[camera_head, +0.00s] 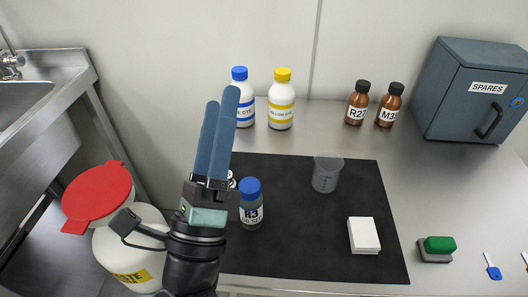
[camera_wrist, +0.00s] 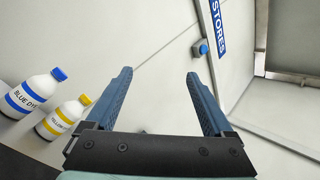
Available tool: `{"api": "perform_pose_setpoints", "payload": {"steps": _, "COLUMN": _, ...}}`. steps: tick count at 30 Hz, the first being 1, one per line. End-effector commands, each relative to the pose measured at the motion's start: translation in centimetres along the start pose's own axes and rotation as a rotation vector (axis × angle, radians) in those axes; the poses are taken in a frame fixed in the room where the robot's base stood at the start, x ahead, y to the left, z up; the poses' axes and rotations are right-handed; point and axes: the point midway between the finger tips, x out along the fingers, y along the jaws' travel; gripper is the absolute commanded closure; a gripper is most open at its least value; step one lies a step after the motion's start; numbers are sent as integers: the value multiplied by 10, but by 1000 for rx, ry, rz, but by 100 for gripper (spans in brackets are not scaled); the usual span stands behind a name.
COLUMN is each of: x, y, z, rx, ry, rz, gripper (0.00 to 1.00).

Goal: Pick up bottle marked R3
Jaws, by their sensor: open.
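The bottle marked R3 (camera_head: 251,208) stands upright on the black mat (camera_head: 300,261), near its left side. It is dark grey with a blue cap and a white label. My gripper (camera_head: 221,105) is raised in front of the counter, just left of the R3 bottle in the head view, with its blue fingers pointing up. In the wrist view my gripper (camera_wrist: 158,85) is open, with nothing between its fingers. The R3 bottle does not show in the wrist view.
A beaker (camera_head: 326,173) and a white stack (camera_head: 364,235) are on the mat. Blue dye (camera_head: 240,97) and yellow dye (camera_head: 281,99) bottles and two brown bottles (camera_head: 357,103) (camera_head: 390,105) stand behind. A spares cabinet (camera_head: 471,90) is right; a red-lidded waste bin (camera_head: 98,196) is left.

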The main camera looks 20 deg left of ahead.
Motion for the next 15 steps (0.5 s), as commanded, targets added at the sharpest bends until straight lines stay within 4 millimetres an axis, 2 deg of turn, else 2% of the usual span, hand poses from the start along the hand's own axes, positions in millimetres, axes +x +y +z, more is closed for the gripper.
{"api": "perform_pose_setpoints", "payload": {"steps": 1, "x": -15, "y": 12, "z": -1, "rx": 194, "ry": 99, "rz": 56, "gripper": 14}}
{"api": "perform_pose_setpoints", "payload": {"steps": 3, "x": -50, "y": 34, "z": -15, "rx": 425, "ry": 254, "rz": 92, "gripper": 14}}
{"api": "perform_pose_setpoints", "payload": {"steps": 6, "x": -104, "y": 57, "z": -34, "rx": 653, "ry": 469, "rz": 113, "gripper": 14}}
{"api": "perform_pose_setpoints", "payload": {"steps": 9, "x": -149, "y": 69, "z": -47, "rx": 779, "ry": 633, "rz": 106, "gripper": 14}}
{"api": "perform_pose_setpoints", "payload": {"steps": 12, "x": -175, "y": 75, "z": -55, "rx": 835, "ry": 724, "rz": 94, "gripper": 14}}
{"api": "perform_pose_setpoints", "payload": {"steps": 15, "x": -177, "y": 80, "z": -62, "rx": 852, "ry": 751, "rz": 85, "gripper": 14}}
